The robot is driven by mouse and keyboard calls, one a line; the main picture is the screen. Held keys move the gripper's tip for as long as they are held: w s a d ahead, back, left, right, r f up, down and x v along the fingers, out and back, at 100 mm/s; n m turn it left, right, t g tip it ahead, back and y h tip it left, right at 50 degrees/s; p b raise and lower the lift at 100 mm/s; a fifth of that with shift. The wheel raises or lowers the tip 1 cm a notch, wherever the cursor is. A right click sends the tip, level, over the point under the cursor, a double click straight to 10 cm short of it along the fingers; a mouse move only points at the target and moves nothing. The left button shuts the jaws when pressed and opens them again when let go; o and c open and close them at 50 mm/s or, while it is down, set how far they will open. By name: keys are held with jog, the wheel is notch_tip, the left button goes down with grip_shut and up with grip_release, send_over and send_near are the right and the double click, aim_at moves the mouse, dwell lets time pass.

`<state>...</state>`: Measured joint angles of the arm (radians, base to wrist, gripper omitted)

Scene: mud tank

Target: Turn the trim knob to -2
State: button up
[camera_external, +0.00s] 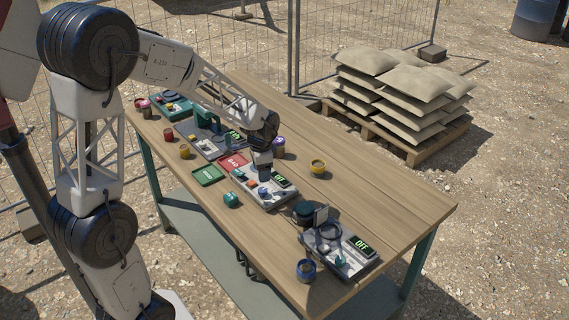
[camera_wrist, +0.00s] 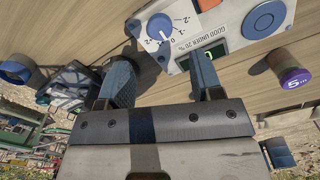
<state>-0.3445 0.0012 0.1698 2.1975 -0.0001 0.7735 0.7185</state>
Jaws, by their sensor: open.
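The trim knob (camera_wrist: 160,27) is a round blue dial with a white pointer line, on a pale panel (camera_wrist: 180,62) at the top of the wrist view. Numbers from -2 to 2 run along its lower right side. The pointer slants down and right, roughly towards 0; its exact mark is hard to read. My gripper (camera_wrist: 163,70) is open and empty, its two fingers apart below the knob in the picture and not around it.
A dark display and a large blue button (camera_wrist: 264,20) lie right of the knob. A purple-topped container (camera_wrist: 291,78) stands beside the panel. Another device (camera_external: 340,262) reading OFF, a green tray (camera_external: 207,175) and several small jars share the wooden table (camera_external: 400,200).

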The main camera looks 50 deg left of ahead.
aim_at(263, 190)
jog(key=shift+f, duration=0.1)
dwell(0.3)
jog(key=shift+f, duration=3.8)
jog(key=shift+c, duration=0.2)
jog(key=c, duration=0.9)
